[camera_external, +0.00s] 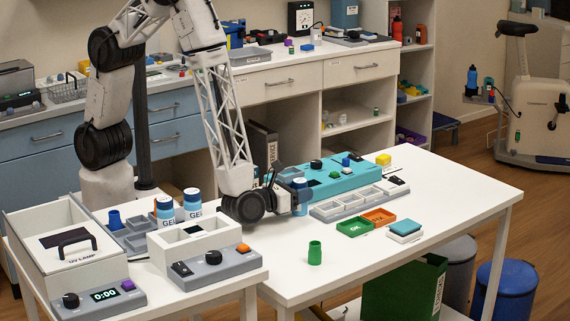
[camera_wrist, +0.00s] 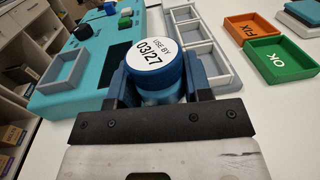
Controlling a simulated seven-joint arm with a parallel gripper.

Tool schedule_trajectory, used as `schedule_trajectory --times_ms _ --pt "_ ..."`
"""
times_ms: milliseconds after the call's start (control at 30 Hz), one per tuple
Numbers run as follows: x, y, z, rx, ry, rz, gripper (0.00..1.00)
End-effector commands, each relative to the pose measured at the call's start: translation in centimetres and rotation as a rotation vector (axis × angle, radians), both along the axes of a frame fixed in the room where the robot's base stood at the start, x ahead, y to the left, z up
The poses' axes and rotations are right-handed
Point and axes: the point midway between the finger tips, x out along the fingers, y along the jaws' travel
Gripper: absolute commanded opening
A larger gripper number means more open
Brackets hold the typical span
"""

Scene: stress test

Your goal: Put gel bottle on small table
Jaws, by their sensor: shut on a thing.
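My gripper (camera_external: 288,192) is shut on a gel bottle (camera_external: 300,188) with a blue cap, over the large white table. In the wrist view the bottle's round cap (camera_wrist: 153,55) sits between my fingers, with a white "USE BY 03/27" label on top. I cannot tell whether the bottle's base touches the table.
The small table also carries a UV lamp box (camera_external: 65,262), a white compartment box (camera_external: 195,243) and grey trays. On the large table (camera_external: 400,262) are a teal device (camera_external: 330,178), a grey divided tray, green and orange trays (camera_external: 354,227), and a green cup (camera_external: 315,252).

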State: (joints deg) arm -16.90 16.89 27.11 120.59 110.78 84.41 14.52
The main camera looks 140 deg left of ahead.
Motion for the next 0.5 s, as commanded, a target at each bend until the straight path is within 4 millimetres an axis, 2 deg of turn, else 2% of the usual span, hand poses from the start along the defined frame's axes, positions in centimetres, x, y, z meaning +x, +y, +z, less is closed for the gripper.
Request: schedule_trajectory --times_ms 267,500 --pt "0.0 0.0 0.9 0.000 -0.001 0.000 0.15" --pt "0.0 0.0 3.1 0.001 -0.002 0.000 0.15"
